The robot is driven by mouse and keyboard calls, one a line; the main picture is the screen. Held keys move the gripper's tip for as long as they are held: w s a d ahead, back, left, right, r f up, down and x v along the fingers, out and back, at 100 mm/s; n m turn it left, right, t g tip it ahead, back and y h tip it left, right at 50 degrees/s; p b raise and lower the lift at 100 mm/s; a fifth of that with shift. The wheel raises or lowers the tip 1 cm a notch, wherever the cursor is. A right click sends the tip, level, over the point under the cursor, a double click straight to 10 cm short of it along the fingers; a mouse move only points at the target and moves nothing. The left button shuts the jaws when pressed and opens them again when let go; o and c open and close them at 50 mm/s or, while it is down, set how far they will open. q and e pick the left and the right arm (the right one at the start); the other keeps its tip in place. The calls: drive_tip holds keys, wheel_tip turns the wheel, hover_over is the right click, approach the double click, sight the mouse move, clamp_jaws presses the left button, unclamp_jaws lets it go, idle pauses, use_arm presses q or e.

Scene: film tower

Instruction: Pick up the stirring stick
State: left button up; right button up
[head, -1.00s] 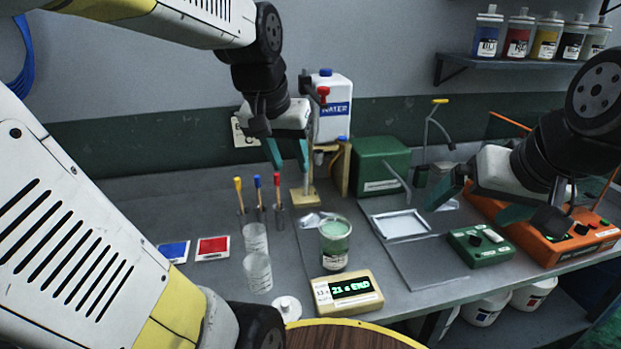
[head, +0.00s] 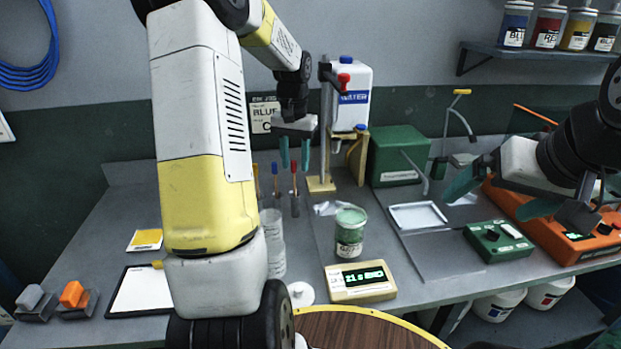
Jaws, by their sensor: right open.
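My right gripper (head: 500,200) is open and empty at the right, over the green box and orange machine. My left arm partly hides the yellow-topped stick.
Clear cups (head: 274,250) stand in front of the sticks. A jar of green liquid (head: 349,233), a timer display (head: 360,281) and a water jug (head: 351,88) on a stand are close by. A green box (head: 398,157) stands behind. A white board (head: 141,290) lies at left.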

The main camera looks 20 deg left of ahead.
sight(294, 173)
use_arm(q)
drive_tip(key=f, duration=0.6)
drive_tip(key=shift+s+a, duration=0.15)
drive_tip(key=shift+s, duration=0.1)
clamp_jaws()
